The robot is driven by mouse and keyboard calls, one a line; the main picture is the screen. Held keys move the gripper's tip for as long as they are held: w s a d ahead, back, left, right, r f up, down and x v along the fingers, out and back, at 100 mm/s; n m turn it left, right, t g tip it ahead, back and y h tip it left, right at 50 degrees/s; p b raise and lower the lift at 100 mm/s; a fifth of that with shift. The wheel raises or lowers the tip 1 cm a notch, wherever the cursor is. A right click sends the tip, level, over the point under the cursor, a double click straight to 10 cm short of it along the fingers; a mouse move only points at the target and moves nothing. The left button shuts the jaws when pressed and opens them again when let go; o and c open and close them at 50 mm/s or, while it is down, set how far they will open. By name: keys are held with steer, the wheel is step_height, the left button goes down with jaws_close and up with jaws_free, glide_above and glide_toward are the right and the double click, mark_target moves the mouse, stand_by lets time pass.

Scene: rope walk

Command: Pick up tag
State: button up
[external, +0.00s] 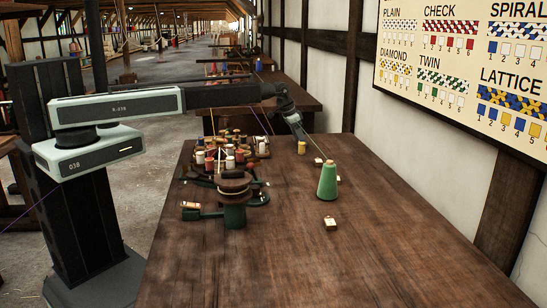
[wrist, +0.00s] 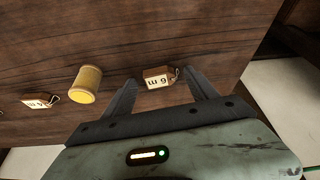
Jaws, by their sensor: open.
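In the wrist view a small cream and brown tag (wrist: 158,77) marked "6 m" lies on the dark wood between the fingertips of my gripper (wrist: 161,81). The fingers are apart with nothing clamped; whether they touch the tag I cannot tell. A second similar tag (wrist: 40,102) lies at the left. In the external view my gripper (external: 301,131) is over the far right of the bench, close to the yellow spool. A tag (external: 330,222) lies in front of the green cone. I cannot tell which tag there matches the one between my fingers.
A yellow spool (wrist: 85,83) stands left of my gripper in the wrist view. In the external view a green cone (external: 327,183) stands on the bench (external: 290,265). A winding device (external: 233,215) and several thread spools crowd the left side. The front of the bench is clear.

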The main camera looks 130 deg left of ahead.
steer(key=c, duration=1.4)
step_height(320, 180, up, 10)
steer(key=p, duration=1)
